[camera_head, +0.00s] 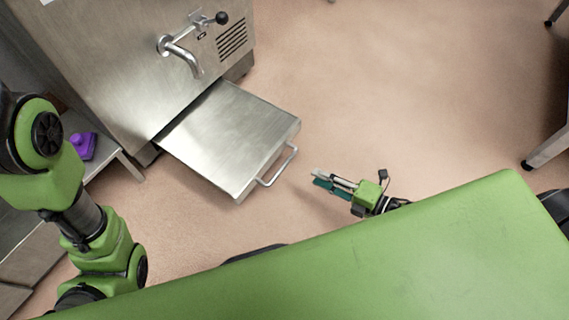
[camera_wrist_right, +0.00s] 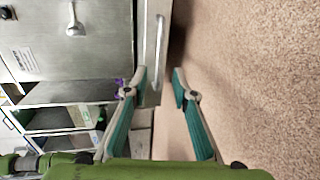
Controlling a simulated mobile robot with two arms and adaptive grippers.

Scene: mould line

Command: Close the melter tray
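The melter tray (camera_head: 233,138) is a flat steel drawer pulled out from the bottom of the steel melter (camera_head: 135,55). Its bar handle (camera_head: 279,167) is on its outer edge; the handle also shows in the right wrist view (camera_wrist_right: 160,52). My right gripper (camera_head: 315,176) is to the right of the handle and apart from it. In the right wrist view its two teal fingers (camera_wrist_right: 159,84) are spread with nothing between the tips. My left arm (camera_head: 85,225) stands at the left of the head view; its gripper is out of the picture.
A steel shelf or bench (camera_head: 118,153) with a purple object (camera_head: 83,146) stands left of the melter. A tap (camera_head: 183,52) sticks out of the melter's front above the tray. Metal legs (camera_head: 545,150) stand at the far right. The floor (camera_head: 400,90) right of the tray is clear.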

